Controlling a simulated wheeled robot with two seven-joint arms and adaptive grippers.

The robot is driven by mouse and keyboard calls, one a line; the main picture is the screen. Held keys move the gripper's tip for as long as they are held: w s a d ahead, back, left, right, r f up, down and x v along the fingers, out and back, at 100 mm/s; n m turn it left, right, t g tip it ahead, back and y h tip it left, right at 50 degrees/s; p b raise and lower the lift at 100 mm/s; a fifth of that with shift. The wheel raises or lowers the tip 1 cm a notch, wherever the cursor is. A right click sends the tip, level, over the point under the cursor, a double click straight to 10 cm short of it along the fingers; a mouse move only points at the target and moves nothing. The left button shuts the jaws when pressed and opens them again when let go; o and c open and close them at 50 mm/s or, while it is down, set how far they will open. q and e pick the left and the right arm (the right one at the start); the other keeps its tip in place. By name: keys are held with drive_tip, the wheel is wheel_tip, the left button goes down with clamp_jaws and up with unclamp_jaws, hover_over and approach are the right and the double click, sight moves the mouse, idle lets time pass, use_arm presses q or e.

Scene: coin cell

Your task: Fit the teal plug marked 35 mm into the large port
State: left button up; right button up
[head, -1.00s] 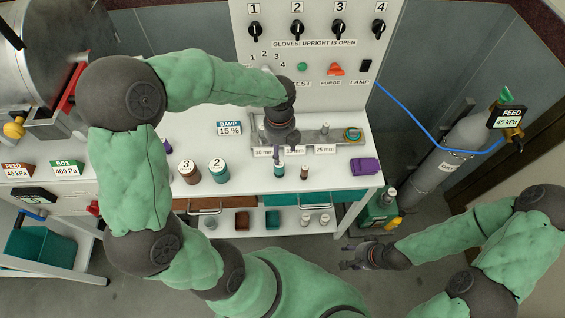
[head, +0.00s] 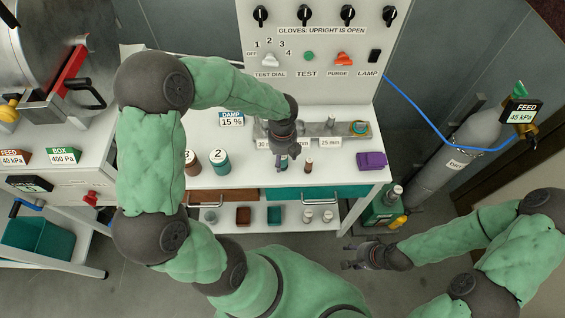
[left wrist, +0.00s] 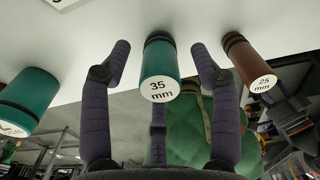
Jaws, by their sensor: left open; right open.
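The teal plug marked 35 mm (left wrist: 160,66) stands upright on the bench, its white labelled end facing the left wrist camera. My left gripper (head: 284,153) is open above it. In the left wrist view one finger shows on each side of the plug, with gaps between. In the head view the gripper and wrist hide most of the plug. The metal port fixture (head: 345,129) lies just behind, with a 25 mm label and a partly covered label at its left. My left wrist hides its left part, so the large port is not clear. My right gripper (head: 357,257) is open and empty, away from the bench.
A brown plug marked 25 mm (left wrist: 248,62) stands close to the right of the teal plug. Bottles 3 (head: 191,162) and 2 (head: 219,162) stand to the left. A purple block (head: 371,160) lies at the right. The control panel (head: 310,40) rises behind.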

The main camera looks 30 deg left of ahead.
use_arm(q)
drive_tip(key=shift+f, duration=0.1)
drive_tip(key=c, duration=1.2)
